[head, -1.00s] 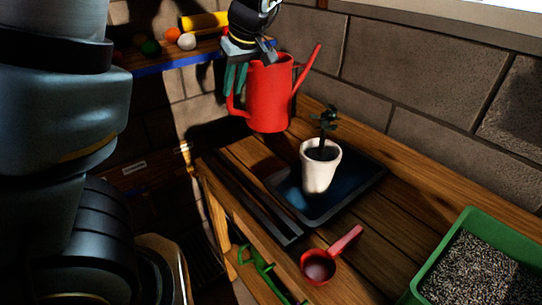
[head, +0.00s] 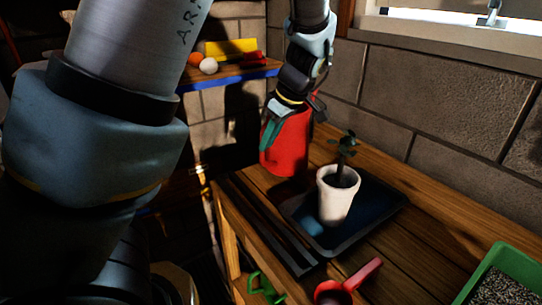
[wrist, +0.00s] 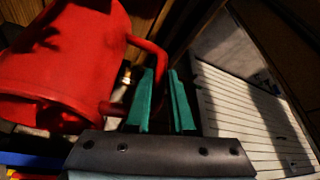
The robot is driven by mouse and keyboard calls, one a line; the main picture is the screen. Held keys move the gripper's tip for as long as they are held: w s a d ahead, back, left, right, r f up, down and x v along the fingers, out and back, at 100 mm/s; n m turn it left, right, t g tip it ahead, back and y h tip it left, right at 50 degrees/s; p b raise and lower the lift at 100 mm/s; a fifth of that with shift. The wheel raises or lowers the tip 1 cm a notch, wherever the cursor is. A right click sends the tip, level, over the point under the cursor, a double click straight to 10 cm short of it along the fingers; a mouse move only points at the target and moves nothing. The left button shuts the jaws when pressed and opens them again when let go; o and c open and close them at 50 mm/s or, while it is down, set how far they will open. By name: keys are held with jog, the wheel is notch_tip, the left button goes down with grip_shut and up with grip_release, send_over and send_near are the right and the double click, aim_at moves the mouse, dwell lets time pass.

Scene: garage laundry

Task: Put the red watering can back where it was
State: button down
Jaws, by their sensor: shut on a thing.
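The red watering can (head: 288,147) is at the far end of the wooden bench, behind the potted plant, and looks roughly upright. My gripper (head: 270,135) is shut on its handle, with the teal fingers at the can's near side. In the wrist view the can's red body (wrist: 65,60) fills the upper left, and its handle loop runs to the teal fingers of my gripper (wrist: 162,100). The spout is mostly hidden in the head view. I cannot tell whether the can's base touches the bench.
A white pot with a plant (head: 337,197) stands on a dark blue tray (head: 300,215) close to the can. A red scoop (head: 335,290), a green hand tool (head: 264,288) and a green bin of grit (head: 512,270) are nearer. A shelf (head: 225,80) holds balls behind.

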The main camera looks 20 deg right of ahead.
aim_at(265, 161)
jog(key=shift+f, duration=2.1)
jog(key=c, duration=0.8)
grip_release()
jog(key=b+v, duration=0.1)
jog(key=v, duration=1.1)
jog(key=a+f+m+h, duration=0.1)
jog(key=a+f+m, duration=0.2)
jog(key=a, duration=0.6)
jog(key=a+f+m+g+h, duration=0.1)
jog(key=a+f+m, duration=0.2)
jog(key=a, duration=0.6)
jog(key=s+a+f+m+h, duration=0.1)
jog(key=a+f+m, duration=0.1)
jog(key=a, duration=0.8)
jog(key=shift+s+a+f+m+g, duration=0.1)
jog(key=shift+f+m+g, duration=0.3)
jog(key=shift+f, duration=0.2)
